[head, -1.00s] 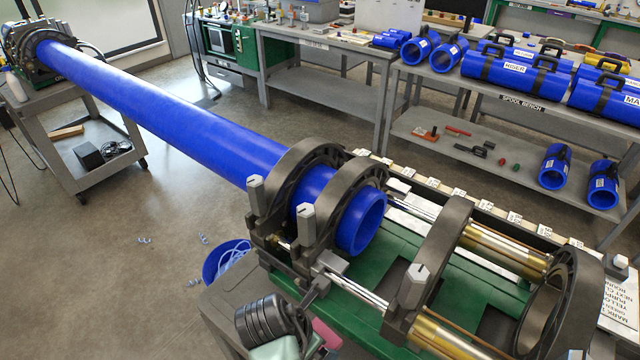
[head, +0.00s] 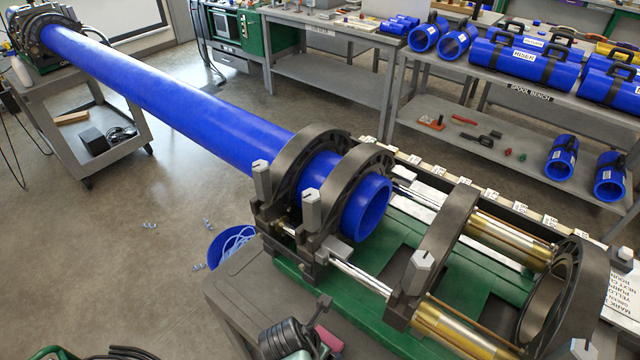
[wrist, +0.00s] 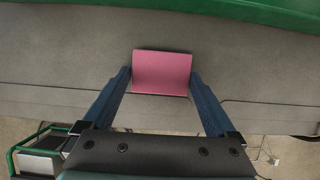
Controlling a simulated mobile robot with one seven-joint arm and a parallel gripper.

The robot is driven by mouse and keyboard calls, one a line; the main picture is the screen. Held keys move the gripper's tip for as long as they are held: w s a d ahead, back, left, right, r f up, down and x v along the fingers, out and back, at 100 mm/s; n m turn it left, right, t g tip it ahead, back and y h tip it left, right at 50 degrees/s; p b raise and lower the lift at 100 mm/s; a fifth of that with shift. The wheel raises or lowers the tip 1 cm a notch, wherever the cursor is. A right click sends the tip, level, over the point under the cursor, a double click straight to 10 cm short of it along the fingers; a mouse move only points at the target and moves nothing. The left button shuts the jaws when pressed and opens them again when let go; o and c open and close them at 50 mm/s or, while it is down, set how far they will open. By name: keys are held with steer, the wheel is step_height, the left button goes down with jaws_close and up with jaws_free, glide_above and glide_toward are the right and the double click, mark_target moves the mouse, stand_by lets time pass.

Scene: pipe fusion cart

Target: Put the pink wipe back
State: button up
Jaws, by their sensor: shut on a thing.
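The pink wipe (wrist: 162,72) is a flat pink rectangle between the two blue fingers of my gripper (wrist: 161,80) in the wrist view. The fingers press on its left and right edges, so my gripper is shut on it. In the head view the pink wipe (head: 328,339) shows only in part at the bottom, beside the dark end of my arm, near the front edge of the grey cart (head: 238,290). I cannot tell whether the wipe touches the cart top.
A green fusion machine with dark clamp rings (head: 350,165) stands on the cart and holds a long blue pipe (head: 180,100). A blue bucket (head: 222,245) with pale shavings stands on the floor left of the cart. The spool bench (head: 480,82) is behind. Open floor lies left.

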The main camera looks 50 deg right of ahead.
steer(key=shift+f, duration=0.2)
steer(key=o, duration=1)
steer(key=shift+r, duration=0.1)
steer(key=shift+c, duration=0.2)
steer(key=shift+r, duration=0.1)
steer(key=v, duration=1.2)
steer(key=shift+p, duration=0.35)
steer(key=shift+w+r, duration=0.1)
steer(key=shift+r, duration=0.05)
